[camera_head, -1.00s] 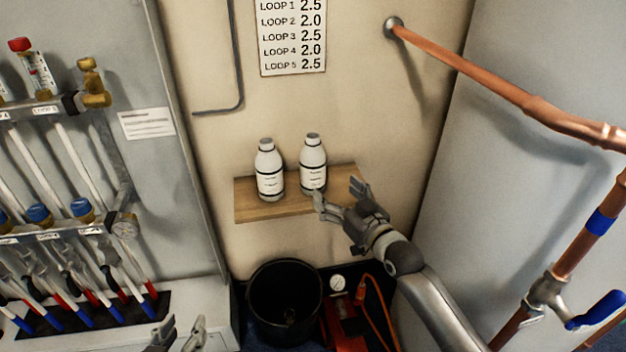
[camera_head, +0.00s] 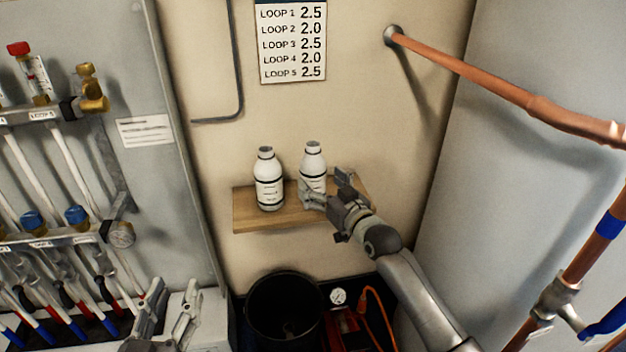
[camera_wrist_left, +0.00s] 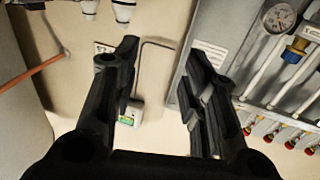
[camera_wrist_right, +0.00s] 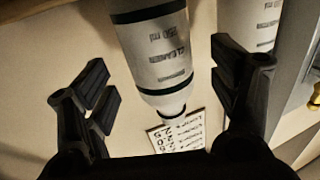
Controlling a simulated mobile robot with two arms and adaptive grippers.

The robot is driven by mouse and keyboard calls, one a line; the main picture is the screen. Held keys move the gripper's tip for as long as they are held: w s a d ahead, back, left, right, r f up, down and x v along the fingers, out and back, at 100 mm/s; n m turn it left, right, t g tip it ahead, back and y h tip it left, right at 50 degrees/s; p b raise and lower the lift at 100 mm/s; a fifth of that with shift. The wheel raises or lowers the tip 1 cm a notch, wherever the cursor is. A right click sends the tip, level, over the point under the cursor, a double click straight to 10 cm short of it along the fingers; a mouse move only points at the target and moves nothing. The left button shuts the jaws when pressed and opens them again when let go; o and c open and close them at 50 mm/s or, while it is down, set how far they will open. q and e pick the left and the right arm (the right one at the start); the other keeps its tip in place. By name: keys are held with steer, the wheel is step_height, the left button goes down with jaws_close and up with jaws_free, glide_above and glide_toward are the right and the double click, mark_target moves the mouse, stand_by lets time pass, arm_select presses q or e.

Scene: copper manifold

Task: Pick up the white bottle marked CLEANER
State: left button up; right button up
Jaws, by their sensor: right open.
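Two white bottles with black bands stand side by side on a wooden shelf (camera_head: 262,219). The right one (camera_head: 312,162) reads CLEANER in the right wrist view (camera_wrist_right: 160,55), where it appears upside down. My right gripper (camera_head: 326,190) is open, its fingers spread to either side of this bottle's lower front, which the gripper partly hides. Whether a finger touches it I cannot tell. The other bottle (camera_head: 268,180) stands to the left; its label is too small to read. My left gripper (camera_head: 168,322) is open and empty, low at the left, away from the shelf.
A pipe manifold with blue caps (camera_head: 77,215) is on the left wall. A black bucket (camera_head: 252,312) stands below the shelf. A copper pipe (camera_head: 510,90) crosses the upper right. A loop chart (camera_head: 292,42) hangs above the bottles.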

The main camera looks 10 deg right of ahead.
mark_target(319, 180)
steer(key=b+x, duration=0.1)
steer(key=x, duration=0.3)
steer(key=c, duration=1.1)
arm_select(q)
step_height(319, 180, up, 7)
steer(key=s+t+h, duration=0.1)
steer(key=t, duration=0.3)
steer(key=shift+s+d+r+h, duration=0.15)
steer(key=shift+s+d+h, duration=0.05)
steer(key=shift+d+h, duration=0.1)
arm_select(e)
steer(key=shift+c, duration=0.6)
steer(key=shift+r, duration=0.15)
